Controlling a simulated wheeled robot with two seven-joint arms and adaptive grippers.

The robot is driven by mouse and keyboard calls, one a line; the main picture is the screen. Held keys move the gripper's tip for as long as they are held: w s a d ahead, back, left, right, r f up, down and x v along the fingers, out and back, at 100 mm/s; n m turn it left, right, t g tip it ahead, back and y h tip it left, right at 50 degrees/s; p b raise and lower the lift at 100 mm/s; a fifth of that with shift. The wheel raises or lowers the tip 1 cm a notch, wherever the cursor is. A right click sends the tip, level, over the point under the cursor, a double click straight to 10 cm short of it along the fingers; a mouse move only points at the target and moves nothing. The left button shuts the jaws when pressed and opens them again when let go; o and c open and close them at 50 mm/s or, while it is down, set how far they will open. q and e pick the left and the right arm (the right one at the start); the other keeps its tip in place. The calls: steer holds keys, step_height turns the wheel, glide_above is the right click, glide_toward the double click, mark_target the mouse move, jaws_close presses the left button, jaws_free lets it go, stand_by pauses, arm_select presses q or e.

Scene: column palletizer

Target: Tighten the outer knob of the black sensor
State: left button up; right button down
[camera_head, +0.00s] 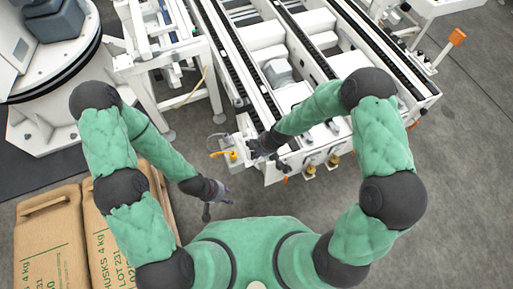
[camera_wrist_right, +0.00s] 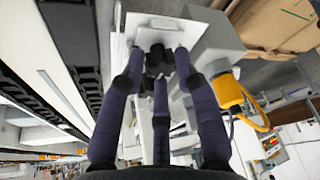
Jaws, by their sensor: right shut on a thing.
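The black sensor (camera_wrist_right: 155,52) sits on a white bracket, seen at the top middle of the right wrist view. Its dark knob part lies between my right gripper's fingertips (camera_wrist_right: 158,68). The three dark fingers close around it, and the fingertips hide much of its outline. In the head view my right gripper (camera_head: 256,150) is at the near left corner of the conveyor frame, and the sensor is too small to make out there. My left gripper (camera_head: 215,205) hangs lower left, over the floor, with its fingers spread and empty.
A yellow-orange connector with a looped cable (camera_wrist_right: 230,93) is close beside my right gripper. The white conveyor frame (camera_head: 290,165) with black rails extends behind. Grey floor (camera_head: 460,190) is clear at the right.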

steer(key=shift+s+r+m+h+p, duration=0.15)
steer(key=shift+m+p, duration=0.3)
steer(key=shift+p, duration=1.3)
steer(key=shift+m+h+p, duration=0.15)
steer(key=shift+m+p, duration=0.3)
steer(key=shift+p, duration=1.25)
steer(key=shift+a+m+t+p, duration=0.1)
steer(key=shift+m+t+p, duration=0.35)
steer(key=shift+p, duration=0.6)
steer(key=shift+s+m+h+p, duration=0.1)
steer(key=shift+m+h+p, duration=0.2)
steer(key=shift+m+p, duration=0.4)
steer(key=shift+a+m+t+p, duration=0.1)
steer(key=shift+m+t+p, duration=0.25)
steer(key=shift+m, duration=0.6)
steer(key=m+h, duration=0.1)
steer(key=m, duration=0.1)
steer(key=m+h+p, duration=0.1)
steer(key=m, duration=0.1)
steer(key=shift+a+m+t, duration=0.15)
steer(key=shift+m+t, duration=0.15)
steer(key=shift+t, duration=0.1)
steer(key=m+h+p, duration=0.2)
steer(key=m, duration=0.3)
steer(key=shift+a+m, duration=0.15)
steer(key=shift+m, duration=0.25)
